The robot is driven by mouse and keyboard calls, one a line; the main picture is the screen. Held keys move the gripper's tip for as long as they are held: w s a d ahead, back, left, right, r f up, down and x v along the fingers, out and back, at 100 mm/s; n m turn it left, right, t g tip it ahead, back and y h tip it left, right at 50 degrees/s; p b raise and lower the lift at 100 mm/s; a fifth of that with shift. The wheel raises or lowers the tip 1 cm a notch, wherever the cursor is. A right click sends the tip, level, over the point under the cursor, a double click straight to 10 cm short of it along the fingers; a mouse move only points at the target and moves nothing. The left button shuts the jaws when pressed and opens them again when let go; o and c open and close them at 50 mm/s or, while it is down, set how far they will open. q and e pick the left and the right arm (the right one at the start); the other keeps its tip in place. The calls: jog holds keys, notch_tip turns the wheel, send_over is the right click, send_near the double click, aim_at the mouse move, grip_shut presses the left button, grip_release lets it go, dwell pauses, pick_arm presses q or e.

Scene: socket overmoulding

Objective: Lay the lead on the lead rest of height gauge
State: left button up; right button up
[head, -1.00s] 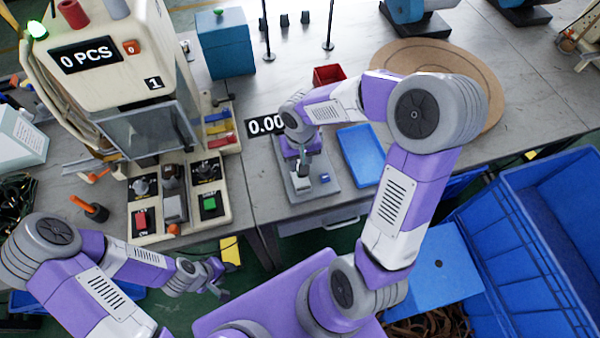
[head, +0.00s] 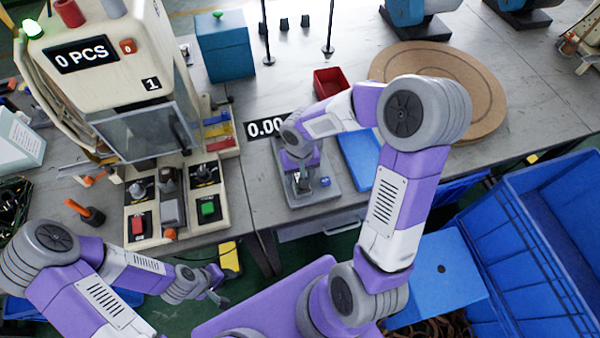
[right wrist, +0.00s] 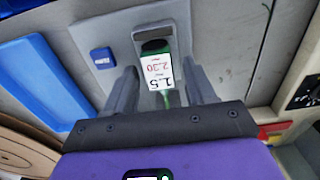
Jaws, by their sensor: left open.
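The height gauge has a black display reading 0.00 (head: 265,127) and a grey base plate (head: 322,196) with a blue button (head: 325,181). My right gripper (head: 303,188) points down over this base. In the right wrist view its two fingers (right wrist: 162,92) stand wide apart. Between them is the lead, with a white printed label (right wrist: 158,72), a dark green end and a thin green cable. Neither finger visibly touches the label. The dark end is by a grey block (right wrist: 153,33) on the base; I cannot tell whether it rests there. My left gripper (head: 219,297) is open and empty, in front of the bench.
The moulding machine (head: 105,60) with its red and green buttons stands left of the gauge. A blue mat (head: 358,160) lies right of it, and a red bin (head: 330,82) and round wooden board (head: 485,95) lie behind. Blue crates (head: 545,240) fill the lower right.

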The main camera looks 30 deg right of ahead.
jog(key=shift+r, duration=0.15)
jog(key=shift+r+p, duration=0.35)
notch_tip(320, 180, up, 11)
jog(key=p, duration=0.3)
jog(key=shift+r, duration=0.2)
